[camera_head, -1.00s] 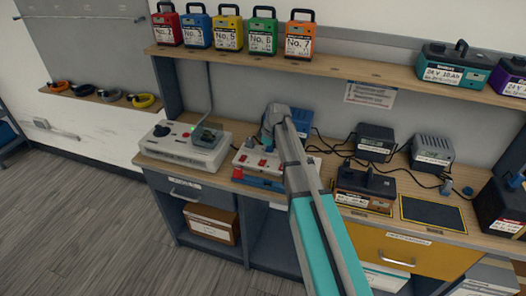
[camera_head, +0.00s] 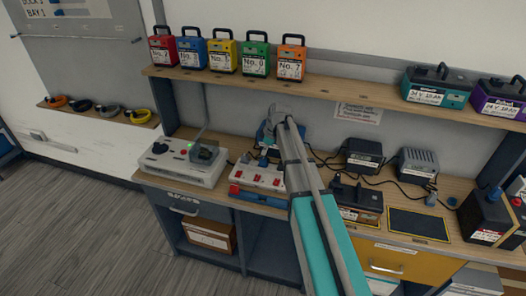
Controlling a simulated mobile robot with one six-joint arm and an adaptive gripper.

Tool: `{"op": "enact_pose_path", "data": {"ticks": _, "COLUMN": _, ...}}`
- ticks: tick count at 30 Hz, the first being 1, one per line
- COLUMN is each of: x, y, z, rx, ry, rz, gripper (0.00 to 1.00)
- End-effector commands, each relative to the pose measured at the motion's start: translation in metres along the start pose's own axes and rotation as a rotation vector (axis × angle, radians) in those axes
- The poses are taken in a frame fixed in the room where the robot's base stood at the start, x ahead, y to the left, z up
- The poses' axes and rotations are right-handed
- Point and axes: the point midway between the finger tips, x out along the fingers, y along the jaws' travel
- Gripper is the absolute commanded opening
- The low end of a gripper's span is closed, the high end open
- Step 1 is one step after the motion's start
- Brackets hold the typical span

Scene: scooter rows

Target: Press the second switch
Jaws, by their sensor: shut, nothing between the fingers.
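A white switch box (camera_head: 270,176) with several red switches sits on the workbench, left of the middle, above a blue and red front. The second red switch from the left (camera_head: 262,175) shows on its top face; whether it is pressed is too small to tell. My gripper (camera_head: 267,138) is above and behind the switch box in the picture, apart from the red switches. It looks shut and empty, though its fingertips are small and partly blurred. My arm comes in from the lower right and hides the right end of the box.
A grey console (camera_head: 180,162) stands left of the switch box. Chargers (camera_head: 363,155) with cables and a labelled battery (camera_head: 358,200) stand to the right. A shelf (camera_head: 300,83) with numbered packs runs above the bench. A dark mat (camera_head: 418,224) is bare.

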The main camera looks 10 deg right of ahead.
Motion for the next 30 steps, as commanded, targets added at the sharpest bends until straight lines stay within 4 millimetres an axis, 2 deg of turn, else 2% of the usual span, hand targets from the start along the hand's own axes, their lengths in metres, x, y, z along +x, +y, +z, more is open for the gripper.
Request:
{"op": "enact_pose_path", "data": {"ticks": 1, "x": -0.006, "y": 0.001, "z": -0.001, "rx": 0.000, "ry": 0.000, "rz": 0.000, "gripper": 0.00}}
{"op": "enact_pose_path", "data": {"ticks": 7, "x": -0.012, "y": 0.002, "z": 0.000, "rx": -0.001, "ry": 0.000, "rz": 0.000, "gripper": 0.00}}
{"op": "enact_pose_path", "data": {"ticks": 25, "x": -0.013, "y": 0.002, "z": 0.000, "rx": 0.000, "ry": 0.000, "rz": 0.000, "gripper": 0.00}}
{"op": "enact_pose_path", "data": {"ticks": 30, "x": -0.013, "y": -0.008, "z": 0.004, "rx": 0.033, "ry": -0.010, "rz": -0.001, "gripper": 0.00}}
